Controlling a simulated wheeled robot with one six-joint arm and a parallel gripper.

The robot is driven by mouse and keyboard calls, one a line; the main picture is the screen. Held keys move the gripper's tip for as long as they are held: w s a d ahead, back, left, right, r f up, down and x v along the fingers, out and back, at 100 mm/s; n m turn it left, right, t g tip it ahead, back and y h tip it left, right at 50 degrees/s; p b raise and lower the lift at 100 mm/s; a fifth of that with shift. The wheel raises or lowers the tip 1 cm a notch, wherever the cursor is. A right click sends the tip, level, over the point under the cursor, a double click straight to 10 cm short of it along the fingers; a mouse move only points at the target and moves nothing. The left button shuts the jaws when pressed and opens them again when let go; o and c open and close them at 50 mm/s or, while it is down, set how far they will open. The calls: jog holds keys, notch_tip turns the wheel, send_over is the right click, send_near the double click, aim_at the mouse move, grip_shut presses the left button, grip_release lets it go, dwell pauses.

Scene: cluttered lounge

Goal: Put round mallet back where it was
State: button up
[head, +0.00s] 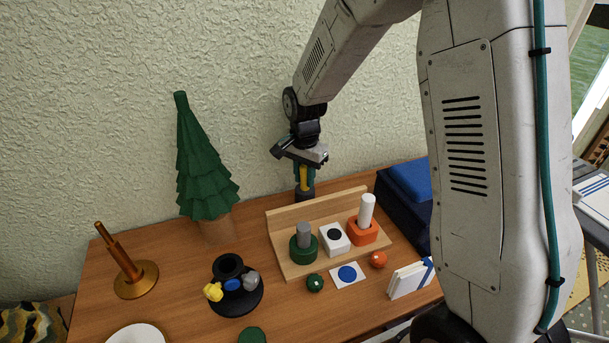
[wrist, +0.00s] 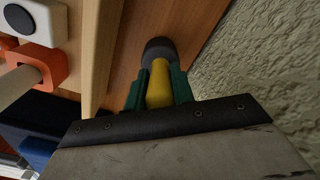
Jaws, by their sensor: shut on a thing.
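The round mallet has a yellow handle (head: 303,179) and a dark grey round head (head: 305,194). My gripper (head: 303,169) is shut on the yellow handle, with the head pointing down. In the wrist view the green fingers of my gripper (wrist: 159,82) lie on both sides of the handle, and the mallet's dark head (wrist: 158,47) shows beyond them. The mallet is behind the raised back board of the wooden rack (head: 290,218), close to the wall. I cannot tell whether its head touches the table.
The rack bears a green block (head: 303,252) with a grey peg, a white block (head: 333,238) and an orange block (head: 362,233) with a white peg. A green cone tree (head: 203,165) stands left. A dark blue box (head: 402,205) stands right. The textured wall is close behind.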

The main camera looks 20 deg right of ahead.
jog(key=o, duration=1)
jog(key=shift+f, duration=0.1)
